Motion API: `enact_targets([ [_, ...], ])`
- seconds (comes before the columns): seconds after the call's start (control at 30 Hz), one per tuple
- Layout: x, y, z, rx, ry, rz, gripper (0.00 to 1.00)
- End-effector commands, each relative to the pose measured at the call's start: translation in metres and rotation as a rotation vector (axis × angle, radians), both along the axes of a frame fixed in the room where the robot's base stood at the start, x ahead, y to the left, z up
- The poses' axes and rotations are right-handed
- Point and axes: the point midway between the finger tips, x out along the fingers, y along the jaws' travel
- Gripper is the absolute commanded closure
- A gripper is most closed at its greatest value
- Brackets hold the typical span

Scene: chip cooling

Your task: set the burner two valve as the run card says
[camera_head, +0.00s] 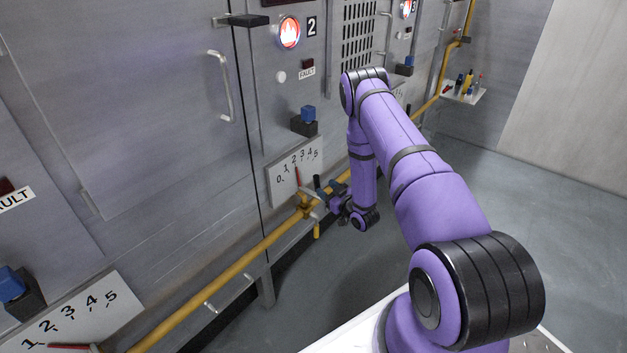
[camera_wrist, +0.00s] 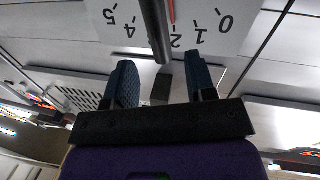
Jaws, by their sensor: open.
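The burner two panel carries the number plate 2 (camera_head: 312,26). Below it is the white dial plate (camera_head: 284,183) marked 0 to 5, with a red pointer (camera_head: 298,177) standing close to the 2. In the wrist view the dial plate (camera_wrist: 225,45) appears upside down, and a dark bar (camera_wrist: 155,28) hides the 3. My gripper (camera_head: 325,194) is at the yellow pipe just right of the dial. Its two blue fingers (camera_wrist: 161,78) are open, and the bar's end lies in line with the gap between them; contact cannot be told. No readable run card is in view.
The yellow gas pipe (camera_head: 250,257) runs along the cabinet front. Another dial plate (camera_head: 105,315) is at the lower left. A blue-topped black box (camera_head: 305,122) juts out above the burner two dial. A shelf with small items (camera_head: 463,95) is far right. Open floor (camera_head: 560,215) lies right of my arm.

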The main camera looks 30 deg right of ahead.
Motion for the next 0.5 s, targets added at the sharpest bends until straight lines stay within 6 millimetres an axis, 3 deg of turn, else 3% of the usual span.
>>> enact_targets([
  [0.3, 0.055, 0.009, 0.000, -0.002, -0.001, 0.002, 0.49],
  [0.5, 0.073, 0.011, 0.000, -0.001, 0.000, 0.000, 0.49],
])
